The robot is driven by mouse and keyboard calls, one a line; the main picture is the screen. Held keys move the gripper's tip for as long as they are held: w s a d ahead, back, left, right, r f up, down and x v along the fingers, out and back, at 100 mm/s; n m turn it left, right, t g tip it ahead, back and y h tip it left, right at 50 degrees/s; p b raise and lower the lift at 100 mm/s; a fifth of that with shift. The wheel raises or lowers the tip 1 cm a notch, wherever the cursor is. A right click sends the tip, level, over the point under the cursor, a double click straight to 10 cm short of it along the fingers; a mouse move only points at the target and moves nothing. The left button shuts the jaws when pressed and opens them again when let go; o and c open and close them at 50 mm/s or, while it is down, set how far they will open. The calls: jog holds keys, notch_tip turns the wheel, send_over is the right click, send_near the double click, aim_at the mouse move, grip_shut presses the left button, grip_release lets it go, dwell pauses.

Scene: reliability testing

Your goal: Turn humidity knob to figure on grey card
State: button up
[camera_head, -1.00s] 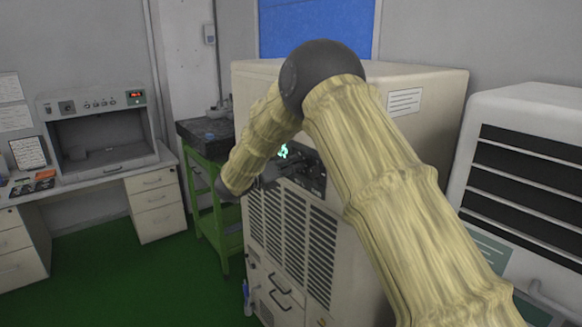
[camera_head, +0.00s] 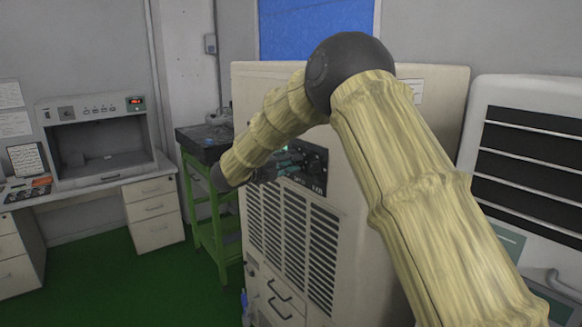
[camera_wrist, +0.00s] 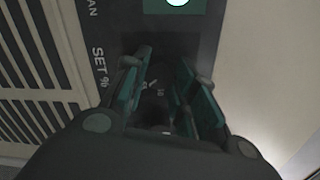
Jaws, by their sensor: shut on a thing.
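The control panel (camera_head: 318,170) is a dark plate on the front of the beige cabinet (camera_head: 400,240). In the wrist view the panel shows the lettering "SET %" (camera_wrist: 100,68). The humidity knob (camera_wrist: 157,118) is dark and mostly hidden between the fingers; a small dial figure and a pale mark show there. My gripper (camera_wrist: 162,85) is shut on this knob, one finger on each side. In the head view my gripper (camera_head: 272,168) is at the panel, partly hidden by my arm. I cannot make out which card is the grey card.
Vent slats (camera_head: 290,230) lie below the panel. A green stand (camera_head: 212,210) is left of the cabinet, and a white slatted unit (camera_head: 530,150) is to its right. Green floor is free at left.

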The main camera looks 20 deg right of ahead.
jog(key=shift+n, duration=0.6)
jog(key=o, duration=1)
jog(key=shift+a, duration=0.1)
jog(key=shift+o, duration=0.2)
jog(key=shift+a, duration=0.1)
jog(key=v, duration=1.1)
jog(key=shift+a, duration=0.35)
jog(key=shift+s, duration=0.1)
